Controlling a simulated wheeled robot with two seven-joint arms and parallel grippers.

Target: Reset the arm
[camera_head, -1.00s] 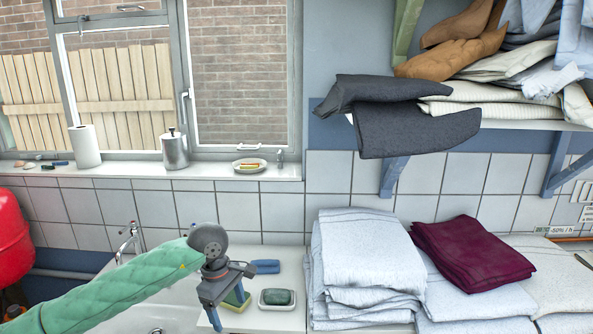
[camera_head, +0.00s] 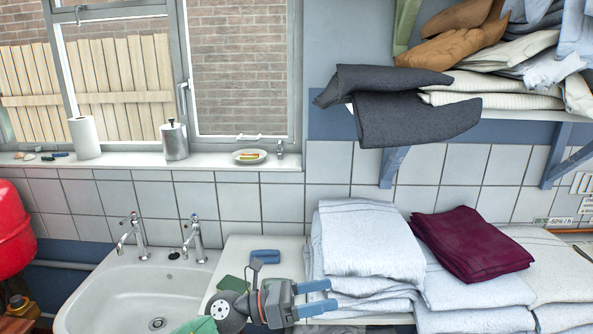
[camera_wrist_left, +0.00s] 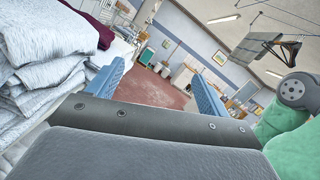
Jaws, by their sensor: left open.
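My left gripper (camera_head: 317,297) is at the lower middle of the head view, at the front of the white counter (camera_head: 240,250) and close to the stack of white folded linen (camera_head: 366,245). Its two blue fingers point right and are apart, with nothing between them. In the left wrist view the fingers (camera_wrist_left: 153,88) are also spread and empty, with the linen stack (camera_wrist_left: 50,80) close on the left. Most of my left arm is below the picture; only a bit of its green sleeve (camera_head: 195,326) shows. My right gripper is not in view.
A white sink (camera_head: 110,285) with two taps is left of the counter. A blue item (camera_head: 265,256) lies on the counter. A maroon folded cloth (camera_head: 475,243) tops the linen at right. A shelf above holds dark grey cloth (camera_head: 415,118), which overhangs its edge.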

